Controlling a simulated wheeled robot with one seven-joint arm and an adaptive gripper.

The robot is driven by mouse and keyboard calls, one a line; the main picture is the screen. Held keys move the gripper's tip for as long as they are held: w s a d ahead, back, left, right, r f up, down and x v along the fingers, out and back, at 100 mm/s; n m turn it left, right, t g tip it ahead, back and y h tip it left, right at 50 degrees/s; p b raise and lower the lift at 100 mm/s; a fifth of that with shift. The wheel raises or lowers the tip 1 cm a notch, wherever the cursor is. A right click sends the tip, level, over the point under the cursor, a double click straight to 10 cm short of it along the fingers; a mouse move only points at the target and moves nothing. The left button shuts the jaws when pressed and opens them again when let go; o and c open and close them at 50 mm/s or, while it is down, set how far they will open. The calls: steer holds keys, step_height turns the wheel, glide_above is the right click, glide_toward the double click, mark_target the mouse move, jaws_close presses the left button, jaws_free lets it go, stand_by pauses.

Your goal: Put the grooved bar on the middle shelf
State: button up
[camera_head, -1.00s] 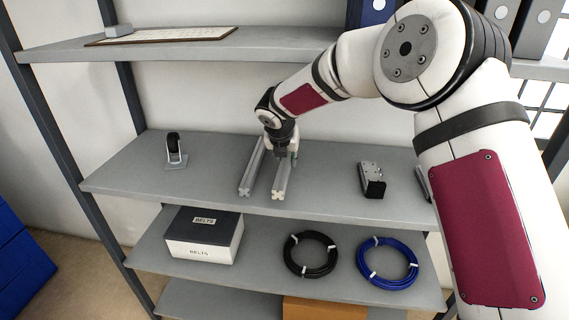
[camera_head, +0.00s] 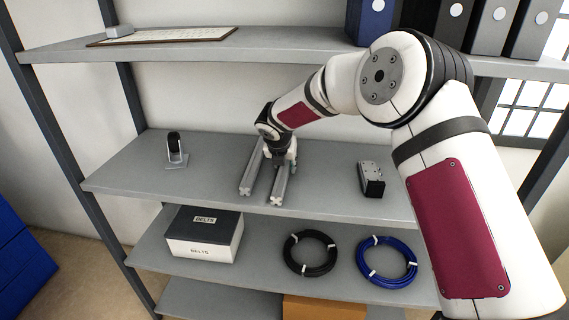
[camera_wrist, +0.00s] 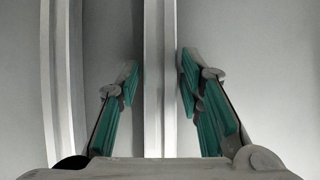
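Two pale grooved bars lie side by side, pointing front to back, on the grey shelf (camera_head: 130,180) below the binder shelf. The left bar is (camera_head: 250,172) and the right bar is (camera_head: 280,183). My gripper (camera_head: 279,160) is at the rear part of the right bar, pointing down. In the wrist view, the right bar (camera_wrist: 160,100) runs between the two green-padded fingers of my gripper (camera_wrist: 157,75). A gap shows beside the left finger; the right finger is very close to the bar. The left bar (camera_wrist: 62,80) lies beyond the left finger.
A small black device on a stand (camera_head: 175,150) is at the left, and a dark-and-grey block (camera_head: 371,180) is at the right. The shelf below holds a BELTS box (camera_head: 203,235), a black coil (camera_head: 310,253) and a blue coil (camera_head: 387,262). The binder shelf (camera_head: 290,45) overhangs behind.

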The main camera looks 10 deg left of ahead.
stand_by(0.3)
steer(key=v, duration=1.2)
steer(key=shift+r, duration=0.1)
